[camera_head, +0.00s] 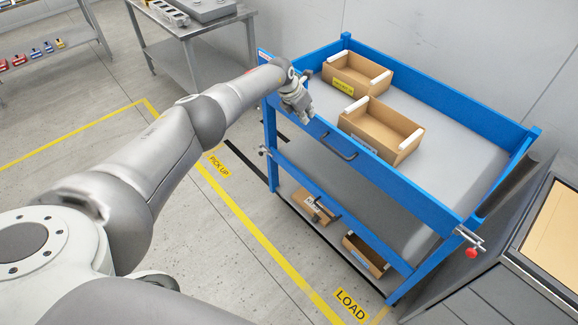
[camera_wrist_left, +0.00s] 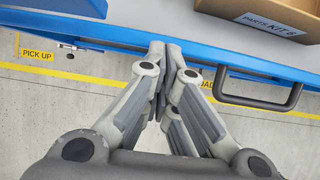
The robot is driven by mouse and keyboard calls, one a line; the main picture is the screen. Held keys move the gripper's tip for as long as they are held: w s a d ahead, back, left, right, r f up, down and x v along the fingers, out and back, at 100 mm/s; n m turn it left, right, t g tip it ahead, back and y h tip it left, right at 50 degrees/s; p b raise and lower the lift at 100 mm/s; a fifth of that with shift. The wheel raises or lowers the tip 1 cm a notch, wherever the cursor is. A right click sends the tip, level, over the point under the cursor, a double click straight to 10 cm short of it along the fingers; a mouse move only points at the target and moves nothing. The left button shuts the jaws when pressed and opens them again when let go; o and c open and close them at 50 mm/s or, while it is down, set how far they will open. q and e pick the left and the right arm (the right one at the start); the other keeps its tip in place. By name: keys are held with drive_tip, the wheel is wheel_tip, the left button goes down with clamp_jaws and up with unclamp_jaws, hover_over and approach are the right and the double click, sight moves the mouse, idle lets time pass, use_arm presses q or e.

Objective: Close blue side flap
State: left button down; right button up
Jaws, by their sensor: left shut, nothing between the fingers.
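The blue side flap (camera_head: 385,178) runs along the near long side of the blue cart, with a dark handle (camera_head: 338,147) on its outer face. It looks upright or nearly so; I cannot tell whether it is fully closed. My left gripper (camera_head: 307,116) is shut and empty at the flap's top edge, left of the handle. In the left wrist view the closed fingertips (camera_wrist_left: 165,48) overlap the blue flap edge (camera_wrist_left: 120,32), with the handle (camera_wrist_left: 262,100) to their right. Contact is hard to confirm. My right gripper is out of view.
Two open cardboard boxes (camera_head: 352,76) (camera_head: 385,130) stand on the cart's grey top deck. More boxes (camera_head: 313,205) lie on its lower shelf. A latch with a red knob (camera_head: 470,250) is at the near right corner. A steel table (camera_head: 190,30) stands behind; floor at left is clear.

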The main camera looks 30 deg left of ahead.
use_arm(q)
drive_tip(key=shift+w+d+b, duration=0.15)
drive_tip(key=shift+w+b, duration=0.15)
drive_tip(key=shift+w, duration=0.05)
drive_tip(key=shift+r, duration=0.1)
idle(0.4)
